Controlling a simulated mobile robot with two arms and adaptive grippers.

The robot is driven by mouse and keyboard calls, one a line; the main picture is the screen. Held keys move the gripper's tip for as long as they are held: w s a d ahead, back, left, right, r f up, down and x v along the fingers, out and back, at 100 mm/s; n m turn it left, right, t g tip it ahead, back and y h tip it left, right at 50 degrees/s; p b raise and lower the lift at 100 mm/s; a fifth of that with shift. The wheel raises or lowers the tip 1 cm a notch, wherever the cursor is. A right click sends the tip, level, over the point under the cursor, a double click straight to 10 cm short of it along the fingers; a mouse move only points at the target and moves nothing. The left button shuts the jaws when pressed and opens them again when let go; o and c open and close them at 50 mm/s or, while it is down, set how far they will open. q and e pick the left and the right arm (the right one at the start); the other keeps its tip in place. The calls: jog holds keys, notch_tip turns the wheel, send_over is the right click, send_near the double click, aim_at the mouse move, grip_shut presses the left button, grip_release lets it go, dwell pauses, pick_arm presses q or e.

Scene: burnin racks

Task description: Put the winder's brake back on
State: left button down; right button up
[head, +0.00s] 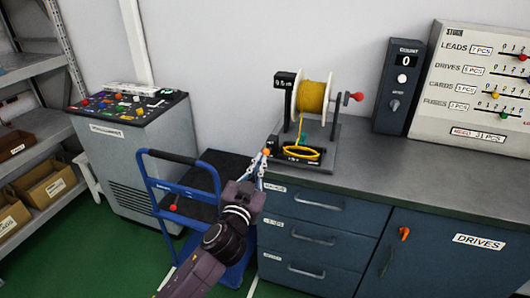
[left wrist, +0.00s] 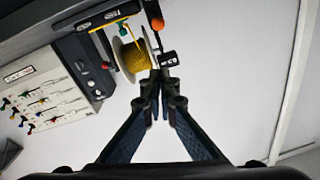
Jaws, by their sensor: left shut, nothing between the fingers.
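The winder (head: 318,108) stands on the grey bench top, with a spool of yellow wire (head: 312,97) between white flanges and a red crank knob (head: 355,97) on its right. At its front left a short lever ends in an orange knob (head: 266,152); whether this is the brake is not labelled legibly. My left gripper (head: 261,165) is shut and empty, just below this knob in the head view. In the left wrist view, my closed fingertips (left wrist: 163,75) sit close to the spool (left wrist: 131,56), with the orange knob (left wrist: 157,23) beyond them. Contact with the knob cannot be told.
A yellow wire coil (head: 301,153) lies at the winder's front. A count box (head: 399,85) and a score board (head: 480,85) stand to the right. A blue cart (head: 183,200) is beside the drawers. Bare bench top (head: 400,160) lies right of the winder.

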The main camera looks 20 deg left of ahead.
pick_arm(q)
jog(key=p, duration=0.1)
send_over(265, 153)
jog(key=s+d, duration=0.2)
jog(key=s, duration=0.2)
jog(key=shift+w+a+f, duration=0.25)
jog(key=shift+w+f, duration=0.15)
jog(key=shift+f, duration=0.25)
jog(key=shift+w+a+f, duration=0.25)
jog(key=shift+w+f, duration=0.15)
jog(key=shift+f, duration=0.2)
jog(key=shift+w+a+f+b, duration=0.1)
jog(key=shift+a+f+b, duration=0.05)
jog(key=shift+f+b, duration=0.2)
jog(key=shift+f, duration=0.1)
jog(key=shift+w+f, duration=0.1)
